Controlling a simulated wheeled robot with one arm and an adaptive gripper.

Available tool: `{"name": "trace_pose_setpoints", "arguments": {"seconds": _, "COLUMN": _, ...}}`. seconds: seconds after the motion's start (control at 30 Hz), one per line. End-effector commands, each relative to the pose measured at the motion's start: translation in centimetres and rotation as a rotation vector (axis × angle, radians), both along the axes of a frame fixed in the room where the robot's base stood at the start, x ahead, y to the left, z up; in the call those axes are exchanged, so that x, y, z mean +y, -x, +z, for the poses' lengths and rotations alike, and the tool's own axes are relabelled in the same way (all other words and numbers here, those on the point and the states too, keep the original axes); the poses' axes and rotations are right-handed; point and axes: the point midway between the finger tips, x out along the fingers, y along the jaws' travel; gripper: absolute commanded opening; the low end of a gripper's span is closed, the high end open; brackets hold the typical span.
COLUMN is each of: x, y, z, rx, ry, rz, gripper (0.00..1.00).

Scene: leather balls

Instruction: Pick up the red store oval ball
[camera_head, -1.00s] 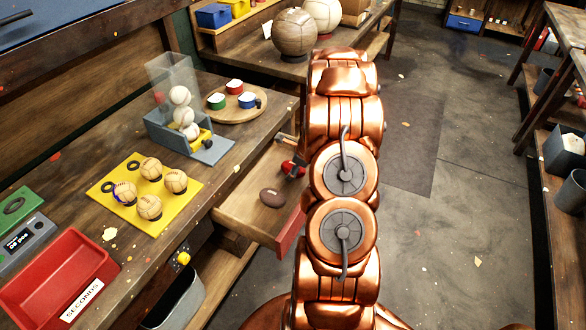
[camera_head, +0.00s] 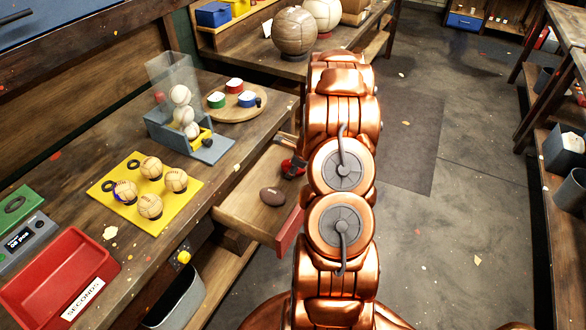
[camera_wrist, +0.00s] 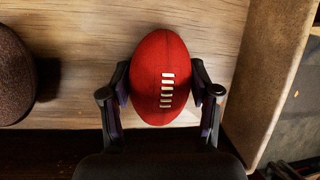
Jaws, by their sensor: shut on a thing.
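The red oval ball (camera_wrist: 160,80) with white laces lies between the two fingers of my gripper (camera_wrist: 161,88) in the wrist view. The fingers touch its left and right sides, and my gripper is shut on it. In the head view only a small red part of the ball (camera_head: 287,166) shows beside my arm, inside the open wooden drawer (camera_head: 240,212). I cannot tell whether the ball is clear of the drawer floor. My gripper is mostly hidden by my arm in the head view.
A brown oval ball (camera_head: 272,196) lies in the same drawer, and at the left edge of the wrist view (camera_wrist: 14,75). The drawer's side wall (camera_wrist: 270,75) stands close to the right. The workbench above holds a yellow tray (camera_head: 115,198) of balls and a red bin (camera_head: 62,272).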

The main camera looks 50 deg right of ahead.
Motion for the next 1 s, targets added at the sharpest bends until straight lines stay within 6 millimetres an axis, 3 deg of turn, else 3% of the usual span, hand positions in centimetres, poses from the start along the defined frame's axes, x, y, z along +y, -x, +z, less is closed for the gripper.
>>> {"name": "trace_pose_setpoints", "arguments": {"seconds": 0.17, "x": 0.0, "y": 0.0, "z": 0.0, "rx": 0.0, "ry": 0.0, "rz": 0.0, "gripper": 0.23}}
{"name": "trace_pose_setpoints", "arguments": {"seconds": 0.47, "x": 0.0, "y": 0.0, "z": 0.4, "rx": 0.0, "ry": 0.001, "rz": 0.0, "gripper": 0.23}}
{"name": "trace_pose_setpoints", "arguments": {"seconds": 1.0, "x": -0.1, "y": 0.0, "z": 7.8, "rx": -0.002, "ry": 0.005, "rz": 0.001, "gripper": 0.23}}
